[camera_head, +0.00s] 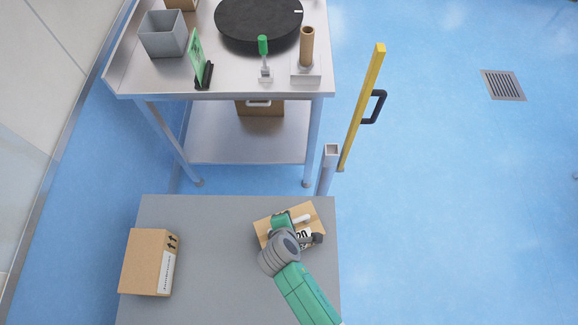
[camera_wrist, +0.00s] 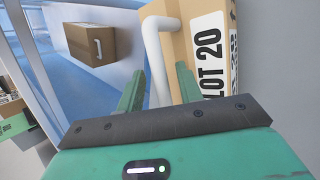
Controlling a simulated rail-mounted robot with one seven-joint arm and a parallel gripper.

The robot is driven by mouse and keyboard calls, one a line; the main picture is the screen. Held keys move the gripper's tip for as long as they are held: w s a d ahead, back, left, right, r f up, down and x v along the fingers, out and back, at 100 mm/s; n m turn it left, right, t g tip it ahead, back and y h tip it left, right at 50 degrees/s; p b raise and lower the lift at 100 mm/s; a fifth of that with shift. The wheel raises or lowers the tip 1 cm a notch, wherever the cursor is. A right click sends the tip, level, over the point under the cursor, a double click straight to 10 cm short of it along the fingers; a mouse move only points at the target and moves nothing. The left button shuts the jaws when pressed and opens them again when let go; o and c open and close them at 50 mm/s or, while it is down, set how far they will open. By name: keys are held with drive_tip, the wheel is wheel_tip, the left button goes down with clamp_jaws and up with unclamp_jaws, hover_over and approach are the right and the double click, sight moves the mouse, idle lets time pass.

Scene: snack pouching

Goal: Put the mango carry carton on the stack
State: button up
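A brown carton (camera_head: 317,217) with a white carry handle (camera_head: 302,219) and a white label lies near the right edge of the grey surface. In the wrist view the carton (camera_wrist: 178,12) is close up; its label (camera_wrist: 208,50) reads "LOT 20". No mango marking shows. My gripper (camera_head: 292,219) is over this carton in the head view. In the wrist view my gripper (camera_wrist: 160,88) has its two green fingers apart, with the white handle (camera_wrist: 158,60) between them and gaps showing beside it. The handle's lower end is hidden behind my gripper. No stack is clearly identifiable.
Another carton (camera_head: 150,262) stands on the grey surface (camera_head: 215,225) at left; the middle is clear. A steel table (camera_head: 225,85) behind holds a grey bin (camera_head: 163,34) and a black turntable (camera_head: 258,18). A handled carton (camera_head: 260,107) is on its lower shelf. A yellow bar (camera_head: 362,105) stands right.

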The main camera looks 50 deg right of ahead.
drive_tip(key=p+v, duration=0.3)
drive_tip(key=v, duration=0.9)
drive_tip(key=w+a+r+m+t, duration=0.25)
drive_tip(key=w+r, duration=0.35)
drive_tip(key=r, duration=0.4)
drive_tip(key=w+a+r+m+t+y, duration=0.1)
drive_tip(key=w+r+t, duration=0.3)
drive_tip(key=w+r, duration=0.45)
drive_tip(key=w+a+r+m+t, duration=0.2)
drive_tip(key=w+r+t, duration=0.15)
drive_tip(key=r, duration=0.75)
drive_tip(key=s+a+r+m+t+y, duration=0.15)
drive_tip(key=a+r+t, duration=0.25)
drive_tip(key=r, duration=1)
drive_tip(key=a+r+m+t+y, duration=0.2)
drive_tip(key=a+r+t, duration=0.2)
drive_tip(key=r, duration=0.9)
drive_tip(key=s+a+r+m+t+y, duration=0.1)
drive_tip(key=s+r+t, duration=0.1)
drive_tip(key=r, duration=0.3)
drive_tip(key=s+a+r+t+y, duration=0.1)
drive_tip(key=s+r, duration=0.3)
drive_tip(key=r, duration=0.2)
drive_tip(key=shift+s+a+r+m+t, duration=0.2)
drive_tip(key=shift+a+m+t, duration=0.15)
drive_tip(key=shift+m+t, duration=0.05)
